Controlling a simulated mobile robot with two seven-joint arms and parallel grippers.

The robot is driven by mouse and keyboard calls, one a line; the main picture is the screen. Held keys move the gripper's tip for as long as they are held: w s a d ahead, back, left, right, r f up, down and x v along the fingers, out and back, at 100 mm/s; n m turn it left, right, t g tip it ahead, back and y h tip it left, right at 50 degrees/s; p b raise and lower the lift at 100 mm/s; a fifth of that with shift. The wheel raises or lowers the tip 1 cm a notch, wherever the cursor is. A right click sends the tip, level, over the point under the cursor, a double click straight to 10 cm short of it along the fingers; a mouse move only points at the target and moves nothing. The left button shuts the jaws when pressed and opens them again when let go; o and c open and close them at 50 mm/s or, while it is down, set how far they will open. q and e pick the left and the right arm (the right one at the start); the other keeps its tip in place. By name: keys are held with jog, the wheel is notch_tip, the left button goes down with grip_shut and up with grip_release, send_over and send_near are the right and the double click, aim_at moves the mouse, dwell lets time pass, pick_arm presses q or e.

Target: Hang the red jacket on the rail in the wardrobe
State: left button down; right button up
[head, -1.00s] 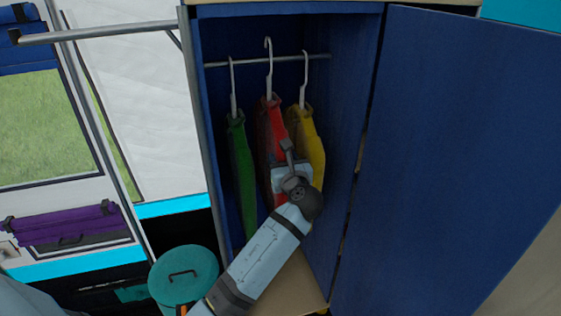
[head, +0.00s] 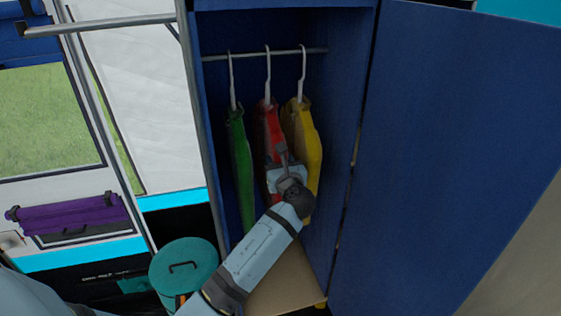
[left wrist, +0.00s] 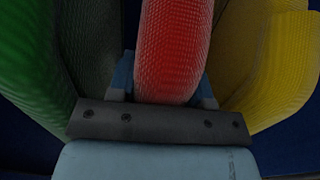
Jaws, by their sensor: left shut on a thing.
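The red jacket (head: 270,124) is on a white hanger (head: 267,75) inside the blue wardrobe (head: 345,110), between a green garment (head: 238,160) and a yellow garment (head: 304,140). The top of its hanger's hook is at the metal rail (head: 300,52); I cannot tell whether the rail bears its weight. My left gripper (head: 282,156) is shut on the red jacket. In the left wrist view the red cloth (left wrist: 173,50) is between its fingers (left wrist: 165,88), with green cloth at left and yellow at right. My right gripper is not in view.
The blue wardrobe door (head: 450,150) stands open at the right. A teal lidded bin (head: 184,268) stands to the left of the wardrobe. A metal bar (head: 105,25) sticks out at the upper left. The wardrobe floor (head: 290,285) looks clear.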

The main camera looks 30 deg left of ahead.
pick_arm(q)
jog(key=shift+a, duration=0.1)
jog(key=shift+c, duration=2.4)
grip_release()
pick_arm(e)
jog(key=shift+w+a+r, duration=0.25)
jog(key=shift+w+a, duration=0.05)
pick_arm(q)
jog(key=shift+f, duration=0.1)
